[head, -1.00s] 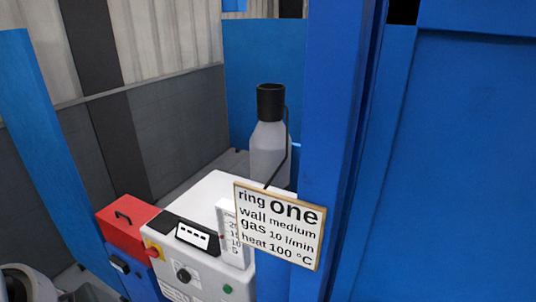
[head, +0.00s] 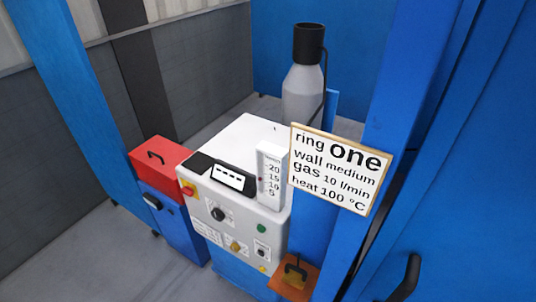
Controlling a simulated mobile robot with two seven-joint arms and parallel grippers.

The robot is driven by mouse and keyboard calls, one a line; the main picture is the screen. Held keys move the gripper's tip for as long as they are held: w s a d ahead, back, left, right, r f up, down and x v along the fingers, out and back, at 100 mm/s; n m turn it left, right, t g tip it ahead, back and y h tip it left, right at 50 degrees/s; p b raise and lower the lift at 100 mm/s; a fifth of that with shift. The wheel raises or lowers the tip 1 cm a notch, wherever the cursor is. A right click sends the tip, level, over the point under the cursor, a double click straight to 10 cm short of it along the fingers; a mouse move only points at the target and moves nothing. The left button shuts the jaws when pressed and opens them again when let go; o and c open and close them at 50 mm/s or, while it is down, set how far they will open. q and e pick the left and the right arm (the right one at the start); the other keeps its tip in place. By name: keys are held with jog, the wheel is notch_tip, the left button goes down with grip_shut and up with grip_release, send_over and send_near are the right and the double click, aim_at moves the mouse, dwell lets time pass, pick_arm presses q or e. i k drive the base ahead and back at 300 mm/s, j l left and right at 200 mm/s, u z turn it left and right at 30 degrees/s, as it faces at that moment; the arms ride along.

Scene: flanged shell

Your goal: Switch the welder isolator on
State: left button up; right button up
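The welder (head: 240,145) is a white box on a blue base, standing left of the blue post. A red knob on a yellow plate (head: 188,190), which looks like the isolator, sits at the upper left of its front panel; its turned position is too small to read. Below it are a black dial (head: 218,213), a yellow knob (head: 235,246) and a green button (head: 261,228). A white flow gauge (head: 269,175) and a small white display (head: 228,178) are at the top front. Neither of my grippers is in view.
A sign (head: 340,168) reads ring one, wall medium, gas 10 l/min, heat 100 °C. A grey gas bottle (head: 302,90) stands behind the welder. A red-topped blue box (head: 160,158) is at its left, an orange block (head: 296,280) at lower right. Floor (head: 140,265) is clear in front.

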aim_at(188, 190)
jog(key=i+j+z, duration=0.35)
jog(key=j, duration=0.3)
jog(key=i+j+z, duration=0.35)
jog(key=j, duration=0.35)
jog(key=i+j+z, duration=0.15)
jog(key=j, duration=0.25)
